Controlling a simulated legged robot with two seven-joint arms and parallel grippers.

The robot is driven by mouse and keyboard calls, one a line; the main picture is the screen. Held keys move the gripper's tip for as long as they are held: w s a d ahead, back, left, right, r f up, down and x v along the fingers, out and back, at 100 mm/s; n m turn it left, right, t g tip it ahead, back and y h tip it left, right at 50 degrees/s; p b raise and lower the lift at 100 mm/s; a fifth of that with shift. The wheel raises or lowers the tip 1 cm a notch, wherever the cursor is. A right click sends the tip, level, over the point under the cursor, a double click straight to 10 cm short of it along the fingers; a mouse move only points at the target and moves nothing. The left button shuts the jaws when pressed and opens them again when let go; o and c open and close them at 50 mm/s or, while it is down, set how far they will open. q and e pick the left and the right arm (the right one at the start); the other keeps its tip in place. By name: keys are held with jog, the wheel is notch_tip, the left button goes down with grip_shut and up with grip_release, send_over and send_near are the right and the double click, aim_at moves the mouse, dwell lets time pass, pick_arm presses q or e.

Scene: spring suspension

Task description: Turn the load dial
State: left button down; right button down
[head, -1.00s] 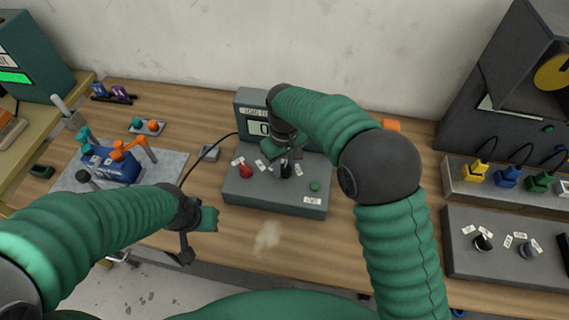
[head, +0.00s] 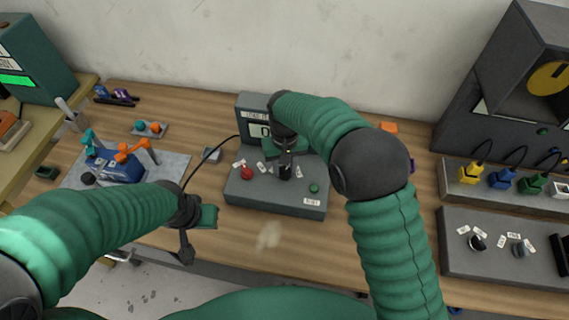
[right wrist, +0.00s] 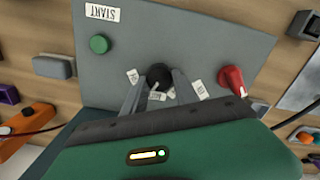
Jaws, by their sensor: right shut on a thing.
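The load dial, a black knob (head: 285,171), stands on top of the grey control box (head: 262,200), with small white labels around it. My right gripper (head: 285,165) is over the box and shut on the knob. In the right wrist view the dark knob (right wrist: 158,76) sits between the two finger tips, and its pointer is hard to make out. My left gripper (head: 198,235) hangs in front of the box at the left, clear of it, with its fingers apart and nothing between them.
The box also carries a red knob (head: 246,173) and a green button (head: 314,188). A display (head: 261,130) stands behind. A blue fixture (head: 120,166) is at the left, and a grey dial panel (head: 500,262) at the right.

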aim_at(285, 169)
jog(key=m, duration=0.1)
jog(key=m+p, duration=0.1)
jog(key=m, duration=0.1)
jog(key=m+p, duration=0.1)
jog(key=shift+w+r, duration=0.2)
jog(key=shift+r, duration=0.1)
jog(key=shift+d+m+p, duration=0.1)
jog(key=shift+m+p, duration=0.55)
jog(key=shift+m, duration=1.15)
jog(key=shift+w, duration=0.1)
jog(key=c, duration=1.2)
grip_release()
jog(key=shift+o, duration=1)
jog(key=shift+f, duration=0.2)
notch_tip(285, 169, up, 17)
jog(key=b, duration=0.1)
